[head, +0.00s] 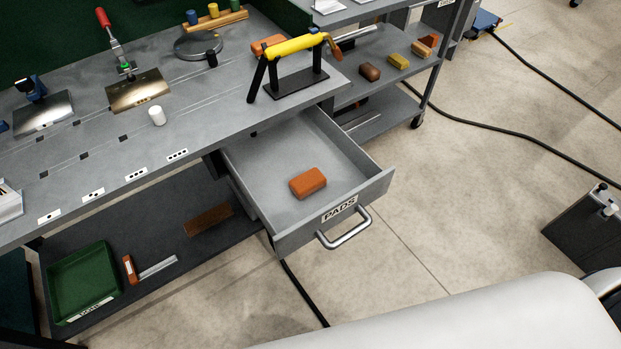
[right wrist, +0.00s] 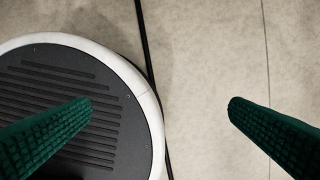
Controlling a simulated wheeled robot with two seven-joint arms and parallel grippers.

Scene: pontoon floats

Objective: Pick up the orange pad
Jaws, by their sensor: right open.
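The orange pad (head: 308,183) lies flat in an open grey drawer (head: 262,215) labelled PADS, near the drawer's front. The drawer is pulled out from under the workbench, and its silver handle (head: 345,230) faces the lower right. My right gripper (right wrist: 160,105) shows in the right wrist view with its two green ribbed fingers wide apart and nothing between them. The pad is not in the right wrist view. My left gripper is not in view.
The grey workbench (head: 205,125) carries a yellow-handled tool (head: 297,45) on a stand, close above the drawer. A lower shelf holds a green tray (head: 80,280). A shelf cart (head: 385,85) with several small blocks stands behind. A dark cable (head: 304,293) runs over the floor under the drawer.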

